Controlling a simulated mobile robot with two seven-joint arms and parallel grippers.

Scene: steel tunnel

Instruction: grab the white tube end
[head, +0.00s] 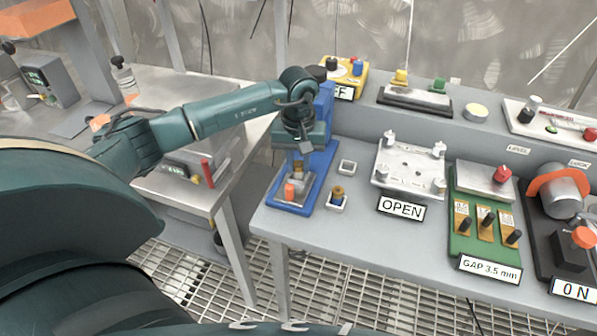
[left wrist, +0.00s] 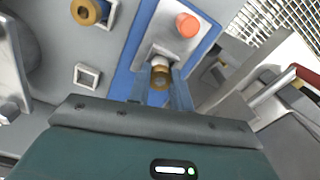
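My left gripper (head: 300,152) points down over a blue stand (head: 318,185) on the grey bench. In the left wrist view, its two fingers (left wrist: 163,95) are apart, one on each side of a brass-brown round piece (left wrist: 160,76). I cannot tell whether they touch it. A pale, whitish part shows at this piece, on a metal block of the stand; I cannot tell if it is the white tube end. An orange knob (left wrist: 188,25) stands on the same block; it also shows in the head view (head: 290,191). My right gripper is not in view.
A small tray with a brass ring (head: 338,190) and an empty square tray (head: 347,167) stand right of the blue stand. A white plate fixture (head: 408,168) and a green gap board (head: 470,240) are farther right. A steel table (head: 160,200) is at left, across a gap.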

